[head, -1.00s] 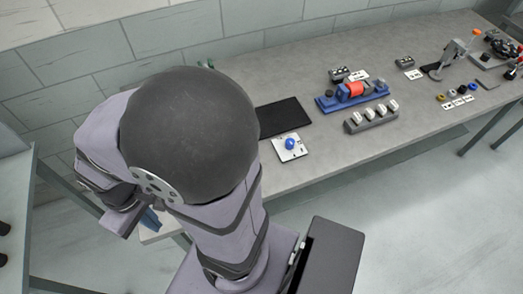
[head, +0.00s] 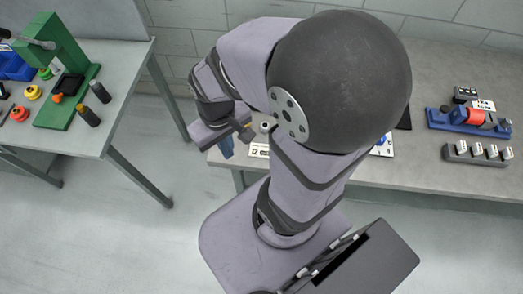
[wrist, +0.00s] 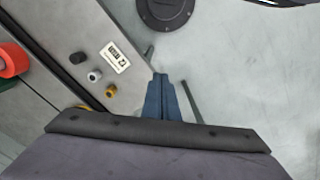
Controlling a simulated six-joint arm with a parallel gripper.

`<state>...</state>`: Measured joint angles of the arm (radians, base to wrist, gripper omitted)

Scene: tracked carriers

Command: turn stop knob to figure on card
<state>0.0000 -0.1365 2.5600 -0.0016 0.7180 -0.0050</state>
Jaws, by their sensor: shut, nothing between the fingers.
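A blue knob on a white marked plate (head: 387,148) shows at the right edge of my arm in the head view; my arm hides most of it, so its setting cannot be read. A white printed card (head: 258,150) lies near the bench's front edge, partly behind my arm. In the wrist view the card (wrist: 115,57) is whole, but its print is too small to read surely. My gripper (head: 228,149) hangs just off the bench's left end, left of the card. In the wrist view its blue fingers (wrist: 162,98) are together, empty, over the floor.
Small black (wrist: 77,58), grey (wrist: 94,76) and yellow (wrist: 111,91) pieces stand by the card. A blue fixture with a red part (head: 467,117) and a grey rack (head: 477,153) stand right. A second bench at left holds a green press (head: 66,70). Floor lies between benches.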

